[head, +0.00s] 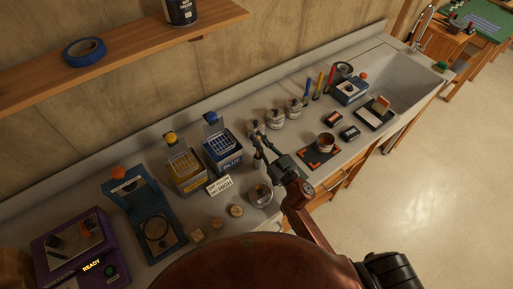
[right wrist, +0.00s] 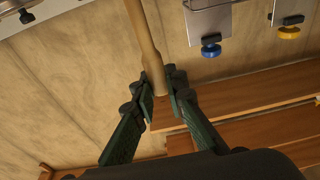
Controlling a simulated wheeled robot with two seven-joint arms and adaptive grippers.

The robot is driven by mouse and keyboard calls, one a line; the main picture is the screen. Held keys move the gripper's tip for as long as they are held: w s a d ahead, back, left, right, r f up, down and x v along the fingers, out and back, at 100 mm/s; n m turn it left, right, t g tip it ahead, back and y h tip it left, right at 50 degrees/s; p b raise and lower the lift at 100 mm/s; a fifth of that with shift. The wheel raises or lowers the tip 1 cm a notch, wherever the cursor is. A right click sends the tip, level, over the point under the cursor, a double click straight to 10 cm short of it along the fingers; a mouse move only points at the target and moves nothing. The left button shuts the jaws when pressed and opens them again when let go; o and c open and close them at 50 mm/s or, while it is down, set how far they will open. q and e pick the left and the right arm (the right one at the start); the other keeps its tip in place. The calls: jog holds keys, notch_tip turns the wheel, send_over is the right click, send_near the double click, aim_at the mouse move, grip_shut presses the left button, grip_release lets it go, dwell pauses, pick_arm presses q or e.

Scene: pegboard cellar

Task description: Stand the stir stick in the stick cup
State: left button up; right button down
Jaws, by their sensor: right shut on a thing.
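My right gripper (head: 258,143) is over the middle of the counter, with its arm coming up from the lower right. In the right wrist view its fingers (right wrist: 162,96) are shut on the pale wooden stir stick (right wrist: 148,45), which runs up out of that picture. In the head view the stick is too small to make out. A round, grey, open-topped cup (head: 260,195) stands just below the gripper; it looks like the stick cup, but I cannot be sure. A brown cup (head: 326,141) stands on an orange-cornered mat to the right. My left gripper is out of view.
A yellow box (head: 187,181) and a blue box (head: 223,163) stand left of the gripper, with a sign (head: 219,185) before them. Several lidded jars (head: 276,118) stand behind it. A sink (head: 398,75) is at right.

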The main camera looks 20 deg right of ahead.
notch_tip(320, 180, down, 4)
jog(key=shift+r+b, duration=0.25)
jog(key=shift+b, duration=0.2)
jog(key=shift+f, duration=0.1)
jog(key=shift+f, duration=0.1)
jog(key=c, duration=2)
grip_release()
jog(key=shift+o, duration=0.2)
